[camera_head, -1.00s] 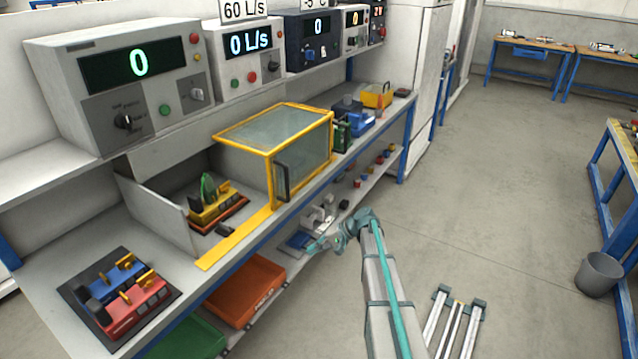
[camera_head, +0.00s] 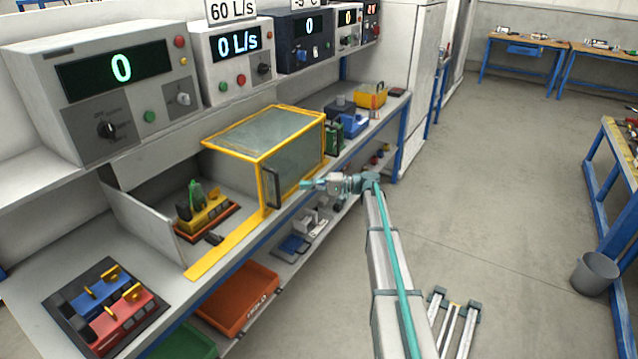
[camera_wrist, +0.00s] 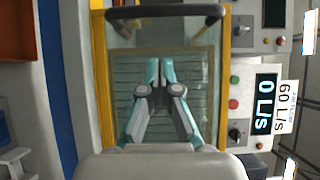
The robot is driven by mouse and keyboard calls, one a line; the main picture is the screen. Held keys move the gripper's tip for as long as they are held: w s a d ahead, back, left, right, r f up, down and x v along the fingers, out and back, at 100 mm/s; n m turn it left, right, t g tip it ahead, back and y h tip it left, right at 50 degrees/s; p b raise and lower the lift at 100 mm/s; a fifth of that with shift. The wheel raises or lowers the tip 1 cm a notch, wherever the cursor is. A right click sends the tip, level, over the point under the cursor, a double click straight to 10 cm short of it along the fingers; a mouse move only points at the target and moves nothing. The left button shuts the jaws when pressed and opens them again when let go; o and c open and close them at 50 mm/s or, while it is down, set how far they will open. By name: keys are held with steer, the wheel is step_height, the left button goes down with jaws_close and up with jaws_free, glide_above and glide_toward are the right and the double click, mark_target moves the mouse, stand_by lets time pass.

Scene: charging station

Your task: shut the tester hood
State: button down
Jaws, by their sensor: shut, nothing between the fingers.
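The tester hood (camera_head: 262,140) is a yellow-framed box with clear panels on the workbench. It stands to the right of an open grey-walled bay (camera_head: 150,212), which holds a yellow and green device (camera_head: 203,212). A dark handle (camera_head: 273,188) is on the hood's front panel near its left edge. The handle also shows at the top of the wrist view (camera_wrist: 165,12). My gripper (camera_head: 308,184) is shut and empty, in front of the hood and to the right of the handle, apart from the handle. In the wrist view my gripper (camera_wrist: 159,62) points toward the clear panel.
A yellow rail (camera_head: 228,243) runs along the bench front below the bay. Red and blue fixtures (camera_head: 106,303) sit on the bench at left. Instruments (camera_head: 120,85) stand on the shelf above. An orange bin (camera_head: 238,298) is on the lower shelf.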

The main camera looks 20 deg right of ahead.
steer(key=s+a+p, duration=0.1)
steer(key=a+p, duration=0.1)
steer(key=a, duration=0.4)
steer(key=shift+s+a, duration=0.2)
steer(key=shift+a, duration=0.05)
steer(key=shift+f, duration=0.1)
